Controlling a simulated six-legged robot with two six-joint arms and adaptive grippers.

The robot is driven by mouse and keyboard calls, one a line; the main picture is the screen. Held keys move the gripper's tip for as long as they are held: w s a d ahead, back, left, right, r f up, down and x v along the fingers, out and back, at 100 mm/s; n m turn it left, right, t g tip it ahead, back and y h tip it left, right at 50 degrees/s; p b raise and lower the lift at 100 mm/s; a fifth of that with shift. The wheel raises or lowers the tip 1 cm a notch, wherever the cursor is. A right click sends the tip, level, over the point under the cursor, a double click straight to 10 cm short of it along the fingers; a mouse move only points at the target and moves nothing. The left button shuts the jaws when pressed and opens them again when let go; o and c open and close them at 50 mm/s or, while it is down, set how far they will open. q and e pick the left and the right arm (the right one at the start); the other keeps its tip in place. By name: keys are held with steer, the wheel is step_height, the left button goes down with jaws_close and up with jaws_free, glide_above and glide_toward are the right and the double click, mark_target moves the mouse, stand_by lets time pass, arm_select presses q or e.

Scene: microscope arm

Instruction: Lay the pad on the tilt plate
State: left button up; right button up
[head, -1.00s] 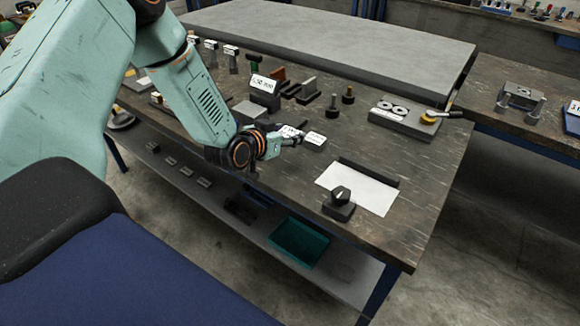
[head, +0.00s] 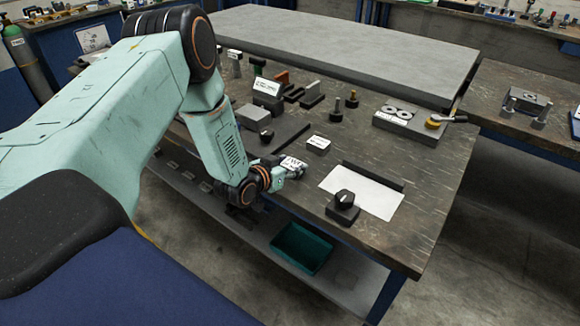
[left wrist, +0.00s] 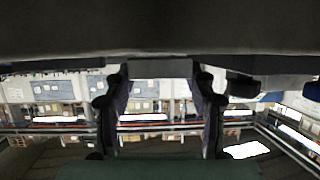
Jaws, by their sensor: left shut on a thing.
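My left gripper (head: 296,172) is shut on a small block with a white label (head: 292,162), which I take to be the pad. It is held near the bench's front edge, and the fingers partly hide it. No tilt plate is plainly marked. A white flat sheet (head: 365,195) lies to the right of the gripper, with a dark bar along its back and a black-knobbed block (head: 343,207) at its front. My right gripper is not in view.
A small labelled block (head: 318,143) stands just behind the gripper, beside a dark flat area with a black knob (head: 266,136). A grey block (head: 252,116) and two dark posts stand farther back. A fixture with a yellow-based lever (head: 436,121) is back right.

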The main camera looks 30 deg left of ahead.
arm_select(q)
steer(key=shift+f, duration=0.15)
steer(key=o, duration=1.6)
steer(key=shift+c, duration=0.2)
steer(key=shift+s, duration=0.1)
